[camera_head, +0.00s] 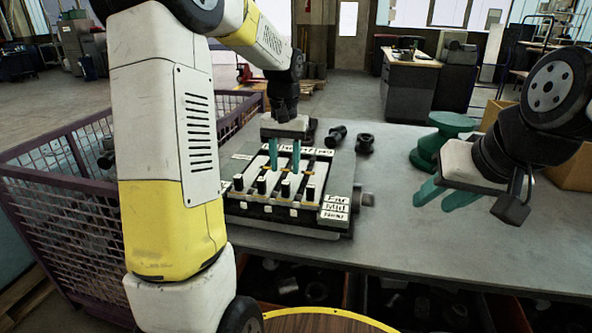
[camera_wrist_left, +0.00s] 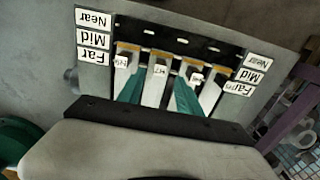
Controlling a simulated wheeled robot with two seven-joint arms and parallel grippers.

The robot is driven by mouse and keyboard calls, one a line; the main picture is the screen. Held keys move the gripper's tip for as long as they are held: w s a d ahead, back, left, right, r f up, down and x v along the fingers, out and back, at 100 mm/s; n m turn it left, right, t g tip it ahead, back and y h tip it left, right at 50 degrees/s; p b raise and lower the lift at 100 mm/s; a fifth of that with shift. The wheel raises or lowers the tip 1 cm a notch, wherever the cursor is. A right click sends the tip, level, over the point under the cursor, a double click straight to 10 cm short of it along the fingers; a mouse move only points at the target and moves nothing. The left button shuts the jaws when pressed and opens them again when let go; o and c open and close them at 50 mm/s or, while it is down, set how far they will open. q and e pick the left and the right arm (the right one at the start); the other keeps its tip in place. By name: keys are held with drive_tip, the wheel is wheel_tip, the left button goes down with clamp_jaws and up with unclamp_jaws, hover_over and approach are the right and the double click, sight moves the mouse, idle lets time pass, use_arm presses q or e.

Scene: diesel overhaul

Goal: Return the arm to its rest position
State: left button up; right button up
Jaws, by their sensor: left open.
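My left gripper (camera_head: 284,168) points down over the grey block fixture (camera_head: 240,222) on the bench. Its two teal fingers are apart with nothing seen held between them. In the left wrist view, the left gripper (camera_wrist_left: 160,82) has its fingers over the row of pale bars with small labelled ends; whether they touch is unclear. Label plates (camera_head: 335,207) read Far, Mid and Near on the fixture, and they also show in the left wrist view (camera_wrist_left: 93,39). My right gripper (camera_head: 432,204) hangs tilted over the right of the bench, fingers apart and empty.
A purple mesh crate (camera_head: 70,228) stands left of the bench. Two dark cylindrical parts (camera_head: 365,143) lie behind the fixture. A green spool-shaped part (camera_head: 447,127) stands behind my right gripper, near a cardboard box (camera_head: 578,168). The bench top (camera_head: 400,255) is clear at front right.

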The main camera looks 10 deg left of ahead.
use_arm(q)
drive_tip(key=shift+r, duration=0.3)
drive_tip(key=shift+r, duration=0.1)
drive_tip(key=s+d+r+t+h, duration=0.1)
drive_tip(key=s+r+t, duration=0.2)
drive_tip(key=s, duration=0.8)
drive_tip(key=s+d+r+t+h, duration=0.1)
drive_tip(key=s+r+t, duration=0.2)
drive_tip(key=s, duration=0.8)
drive_tip(key=shift+s+d+r, duration=0.15)
drive_tip(key=shift+r, duration=0.8)
